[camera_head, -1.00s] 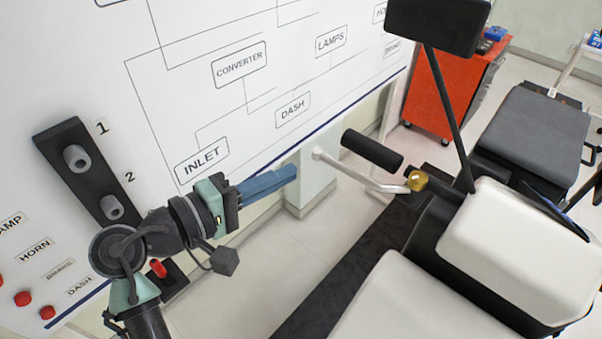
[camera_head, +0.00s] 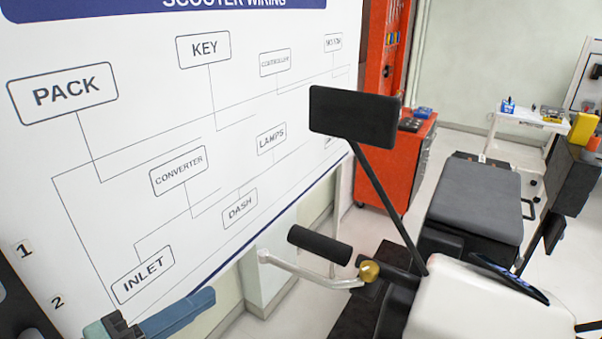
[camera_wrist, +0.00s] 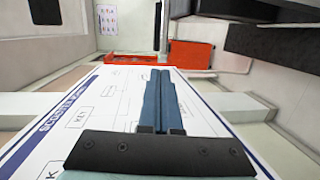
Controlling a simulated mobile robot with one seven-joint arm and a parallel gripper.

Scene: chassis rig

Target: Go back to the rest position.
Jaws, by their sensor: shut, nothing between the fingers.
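My gripper (camera_head: 205,300) shows at the bottom left of the head view, with its blue fingers pointing right. The fingers are closed together and hold nothing. In the wrist view the two blue fingers (camera_wrist: 158,88) lie side by side and point away over the wiring board. The white scooter wiring board (camera_head: 120,130) stands behind the gripper in the head view. It also fills the lower middle of the wrist view (camera_wrist: 105,105). The rest of my arm is out of the head view.
The scooter's handlebar grip (camera_head: 320,245) and mirror (camera_head: 354,116) are to the right of my gripper. The white body (camera_head: 480,305) is at bottom right. A red cabinet (camera_head: 395,165) and white cart (camera_head: 528,118) stand behind. Pale floor shows between board and scooter.

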